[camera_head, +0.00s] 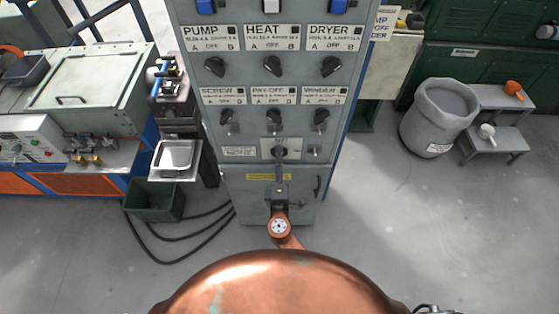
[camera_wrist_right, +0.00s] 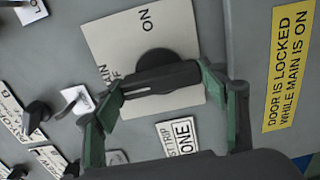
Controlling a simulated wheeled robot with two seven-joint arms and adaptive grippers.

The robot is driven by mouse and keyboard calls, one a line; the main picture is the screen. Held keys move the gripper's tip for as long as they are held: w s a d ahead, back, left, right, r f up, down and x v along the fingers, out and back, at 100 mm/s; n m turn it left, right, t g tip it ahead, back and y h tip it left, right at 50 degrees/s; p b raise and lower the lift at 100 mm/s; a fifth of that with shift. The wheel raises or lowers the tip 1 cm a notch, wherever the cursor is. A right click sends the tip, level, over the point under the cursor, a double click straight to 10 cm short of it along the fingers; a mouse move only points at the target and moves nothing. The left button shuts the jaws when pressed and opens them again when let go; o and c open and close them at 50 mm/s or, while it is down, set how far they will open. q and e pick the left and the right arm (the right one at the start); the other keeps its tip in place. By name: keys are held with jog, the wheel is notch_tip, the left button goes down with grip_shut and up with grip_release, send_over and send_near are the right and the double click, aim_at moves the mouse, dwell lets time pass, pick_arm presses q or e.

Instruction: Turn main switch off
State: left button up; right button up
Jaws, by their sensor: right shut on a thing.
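The main switch is a black rotary handle (camera_wrist_right: 170,78) on a pale plate (camera_wrist_right: 185,28) in the right wrist view. The plate shows "ON" above the handle; lettering at its left is partly hidden. The handle lies roughly left to right there, slightly tilted. My right gripper (camera_wrist_right: 163,94) has a green-padded finger at each end of the handle and is shut on it. In the head view the plate (camera_head: 294,147) is low on the grey cabinet, with my right gripper (camera_head: 281,160) in front of it, covering part of the switch. My left gripper is not in view.
A yellow door warning label (camera_wrist_right: 285,65) is beside the plate. Smaller knobs, including the PUMP selector (camera_head: 214,66), sit above on the cabinet. A tray stand (camera_head: 174,157) and green bin (camera_head: 152,199) stand left. A grey barrel (camera_head: 437,117) stands right, with open floor between.

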jog(key=shift+a, duration=0.15)
jog(key=o, duration=1.2)
jog(key=shift+c, duration=0.2)
jog(key=shift+s, duration=0.1)
jog(key=s, duration=1.2)
jog(key=shift+w, duration=0.1)
